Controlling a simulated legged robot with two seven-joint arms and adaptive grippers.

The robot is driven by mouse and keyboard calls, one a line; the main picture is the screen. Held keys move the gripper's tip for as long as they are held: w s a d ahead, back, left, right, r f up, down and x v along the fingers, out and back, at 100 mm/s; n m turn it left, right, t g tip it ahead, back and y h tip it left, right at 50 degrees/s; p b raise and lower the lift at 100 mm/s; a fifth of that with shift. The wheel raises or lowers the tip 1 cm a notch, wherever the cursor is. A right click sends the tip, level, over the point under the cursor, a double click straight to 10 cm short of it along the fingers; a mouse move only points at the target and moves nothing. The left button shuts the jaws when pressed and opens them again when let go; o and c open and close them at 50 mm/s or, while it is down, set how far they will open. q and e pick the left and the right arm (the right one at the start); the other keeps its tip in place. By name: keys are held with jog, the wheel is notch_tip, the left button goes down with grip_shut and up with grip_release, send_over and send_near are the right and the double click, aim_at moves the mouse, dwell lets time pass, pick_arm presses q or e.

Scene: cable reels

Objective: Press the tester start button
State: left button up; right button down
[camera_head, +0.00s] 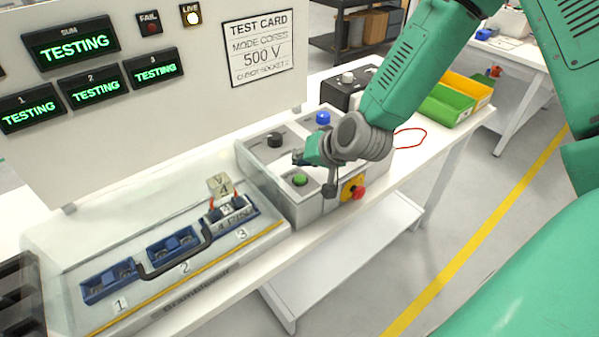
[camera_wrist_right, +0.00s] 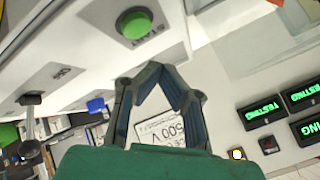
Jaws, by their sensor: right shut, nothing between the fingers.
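The tester's control box (camera_head: 262,160) stands on the white bench. Its green start button (camera_head: 299,180) is on the top face near the front; in the right wrist view the green button (camera_wrist_right: 134,23) shows at the top, above the fingers. My right gripper (camera_head: 302,160) is over the box, close behind and above the green button. Its fingers (camera_wrist_right: 162,72) are shut and empty, with their tips meeting; they show apart from the button in the wrist view. Displays 1, 2, 3 and the SUM display (camera_head: 72,43) read TESTING in green. My left gripper is not in view.
A red emergency knob on a yellow plate (camera_head: 347,186) is on the box front. A blue knob (camera_head: 323,117) and a black knob (camera_head: 275,140) are on top. The LIVE lamp (camera_head: 193,17) is lit; a clear cover (camera_head: 75,235) lies over blue sockets at left. Bins (camera_head: 446,104) stand behind.

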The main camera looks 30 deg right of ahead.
jog(key=shift+r+p, duration=1)
jog(key=shift+r, duration=0.5)
jog(key=shift+f, duration=0.1)
jog(key=shift+s+f, duration=0.2)
jog(key=shift+f, duration=0.05)
jog(key=s+a+f+n+g+h, duration=0.1)
jog(key=s+f+n+g, duration=0.15)
jog(key=s+f, duration=0.6)
jog(key=s+a+f+n+g, duration=0.15)
jog(key=s+f+g, duration=0.25)
jog(key=s, duration=0.9)
jog(key=s+f+n+g+h, duration=0.1)
jog(key=s+f+n+g, duration=0.2)
jog(key=s+f, duration=0.6)
notch_tip(320, 180, down, 13)
jog(key=w+a+t+b, duration=0.1)
jog(key=b, duration=1.5)
jog(key=shift+r+n+b, duration=0.2)
jog(key=shift+n+b, duration=0.1)
jog(key=shift+b, duration=0.05)
